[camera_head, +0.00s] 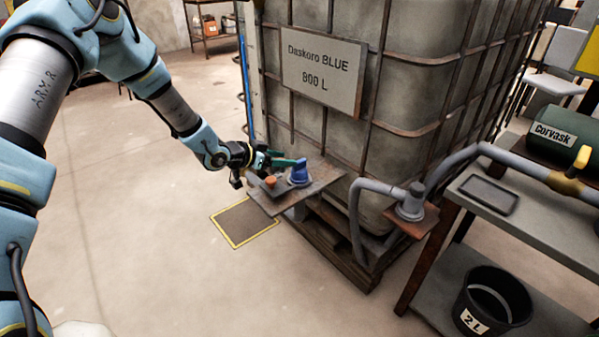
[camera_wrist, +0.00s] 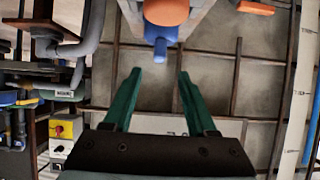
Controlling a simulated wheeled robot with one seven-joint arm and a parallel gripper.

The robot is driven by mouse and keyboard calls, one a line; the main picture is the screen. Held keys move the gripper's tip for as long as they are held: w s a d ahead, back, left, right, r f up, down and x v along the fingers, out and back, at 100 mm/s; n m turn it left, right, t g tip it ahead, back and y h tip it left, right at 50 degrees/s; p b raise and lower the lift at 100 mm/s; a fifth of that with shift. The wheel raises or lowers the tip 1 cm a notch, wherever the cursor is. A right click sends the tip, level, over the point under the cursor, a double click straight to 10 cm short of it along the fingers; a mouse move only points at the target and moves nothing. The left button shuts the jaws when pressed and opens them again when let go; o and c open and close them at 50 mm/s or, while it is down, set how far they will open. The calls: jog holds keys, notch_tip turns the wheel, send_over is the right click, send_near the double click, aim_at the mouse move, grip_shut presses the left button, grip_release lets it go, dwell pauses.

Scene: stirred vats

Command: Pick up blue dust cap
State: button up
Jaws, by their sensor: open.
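The blue dust cap (camera_head: 299,173) sits on a small grey shelf (camera_head: 322,178) in front of the tank in the head view. In the wrist view a blue piece (camera_wrist: 160,42) shows at the top centre, just past the fingertips, partly behind an orange part (camera_wrist: 166,11); I cannot tell for sure that it is the cap. My gripper (camera_head: 287,162) has green fingers and reaches in from the left, close above and behind the cap. In the wrist view its jaws (camera_wrist: 159,76) are apart with nothing between them.
A small orange piece (camera_head: 270,182) is on the shelf, left of the cap. The caged tank (camera_head: 400,70) rises right behind. A grey pipe (camera_head: 354,215) curves at right, near a side table (camera_head: 540,215) and a black bucket (camera_head: 492,302). The floor at left is clear.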

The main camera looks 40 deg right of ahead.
aim_at(298, 161)
jog(key=p+x, duration=0.1)
jog(key=x, duration=0.6)
jog(key=shift+s+f, duration=0.1)
jog(key=shift+f, duration=0.15)
grip_shut()
dwell(0.4)
